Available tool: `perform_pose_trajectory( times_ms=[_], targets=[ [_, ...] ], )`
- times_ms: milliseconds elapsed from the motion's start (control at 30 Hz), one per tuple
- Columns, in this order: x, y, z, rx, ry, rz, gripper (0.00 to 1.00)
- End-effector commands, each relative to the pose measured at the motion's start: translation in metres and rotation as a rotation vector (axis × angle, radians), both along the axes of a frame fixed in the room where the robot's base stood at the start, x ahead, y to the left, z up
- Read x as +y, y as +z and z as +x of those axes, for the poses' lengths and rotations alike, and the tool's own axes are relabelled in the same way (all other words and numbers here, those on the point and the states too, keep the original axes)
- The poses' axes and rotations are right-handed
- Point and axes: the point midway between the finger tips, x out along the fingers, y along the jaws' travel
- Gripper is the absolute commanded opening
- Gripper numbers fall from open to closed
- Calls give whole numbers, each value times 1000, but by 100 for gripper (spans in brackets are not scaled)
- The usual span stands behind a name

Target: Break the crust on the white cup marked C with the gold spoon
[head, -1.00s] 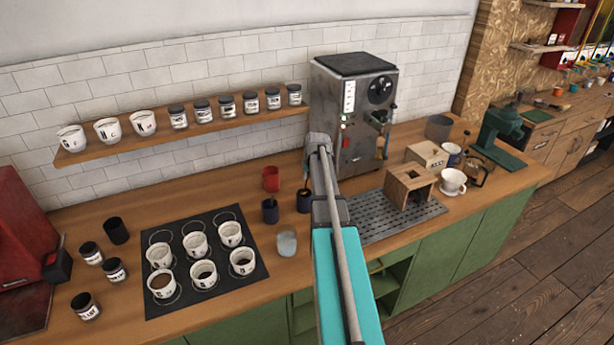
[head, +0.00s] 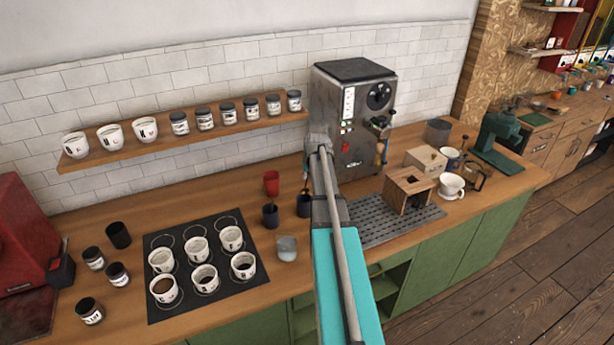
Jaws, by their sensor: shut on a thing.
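Several white cups with dark marks stand in two rows on a black mat (head: 215,299) at the left of the counter. The marks are too small for me to tell which is C. The front left cup (head: 165,291) has a brown surface; others look darker inside. My arm rises through the middle of the head view, right of the mat. My gripper is not visible, apparently hidden behind the arm. I cannot make out the gold spoon. A thin dark upright shape shows above a dark cup (head: 304,207) just left of the arm; I cannot tell what it is.
A red cup (head: 271,184), a dark blue cup (head: 270,216) and a clear glass (head: 287,248) stand between mat and arm. Dark jars (head: 89,311) stand left of the mat. A steel machine (head: 350,115) stands behind the arm. A wall shelf (head: 190,138) holds cups and jars.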

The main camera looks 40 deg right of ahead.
Motion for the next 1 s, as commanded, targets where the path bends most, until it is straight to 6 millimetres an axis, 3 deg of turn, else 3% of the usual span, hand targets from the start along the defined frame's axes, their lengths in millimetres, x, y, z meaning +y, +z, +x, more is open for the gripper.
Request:
perform_pose_trajectory(
  times_ms=[267,467,1000],
  targets=[
    [6,1,3,3,8,2,0],
    [33,6,16,21,46,5,0],
    [178,26,63,122,235,19,0]
  ],
)
